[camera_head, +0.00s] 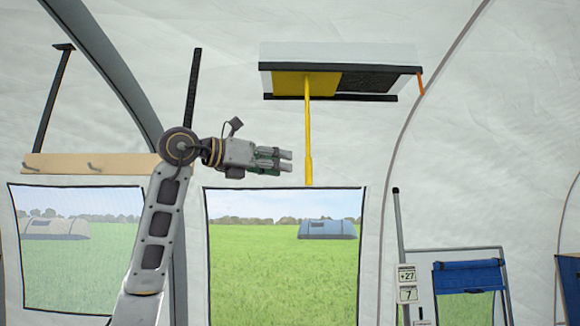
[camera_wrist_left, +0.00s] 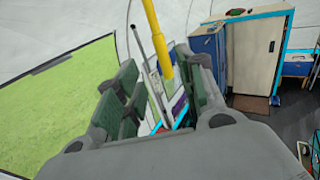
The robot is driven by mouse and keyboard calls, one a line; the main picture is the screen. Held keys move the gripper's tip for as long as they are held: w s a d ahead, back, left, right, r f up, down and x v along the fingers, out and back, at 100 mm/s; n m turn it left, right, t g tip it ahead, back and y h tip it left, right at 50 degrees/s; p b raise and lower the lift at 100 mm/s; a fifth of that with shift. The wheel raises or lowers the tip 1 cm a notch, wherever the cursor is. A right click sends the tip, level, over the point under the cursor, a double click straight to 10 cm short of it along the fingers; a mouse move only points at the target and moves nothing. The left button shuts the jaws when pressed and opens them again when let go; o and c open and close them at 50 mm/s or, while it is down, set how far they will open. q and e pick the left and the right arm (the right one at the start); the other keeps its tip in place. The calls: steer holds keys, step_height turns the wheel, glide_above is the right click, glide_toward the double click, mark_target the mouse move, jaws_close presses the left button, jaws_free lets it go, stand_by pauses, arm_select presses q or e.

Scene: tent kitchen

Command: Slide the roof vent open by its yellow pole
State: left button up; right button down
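The roof vent (camera_head: 380,79) is up on the tent ceiling in the head view, with a dark mesh part at right and a yellow panel (camera_head: 287,84) at left. Its yellow pole (camera_head: 308,140) hangs straight down from the panel. My left gripper (camera_head: 289,160) is open and empty, level with the lower part of the pole and just left of it, fingers pointing right. In the left wrist view, the pole's lower end (camera_wrist_left: 166,70) shows in the gap between the spread fingers (camera_wrist_left: 160,90). My right gripper is not in view.
An orange marker (camera_head: 420,83) is at the vent's right end. A wooden hook rail (camera_head: 90,163) hangs behind my left arm. The space around the pole looks clear.

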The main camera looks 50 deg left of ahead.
arm_select(q)
steer(key=shift+s+a, duration=0.15)
steer(key=shift+s, duration=1.2)
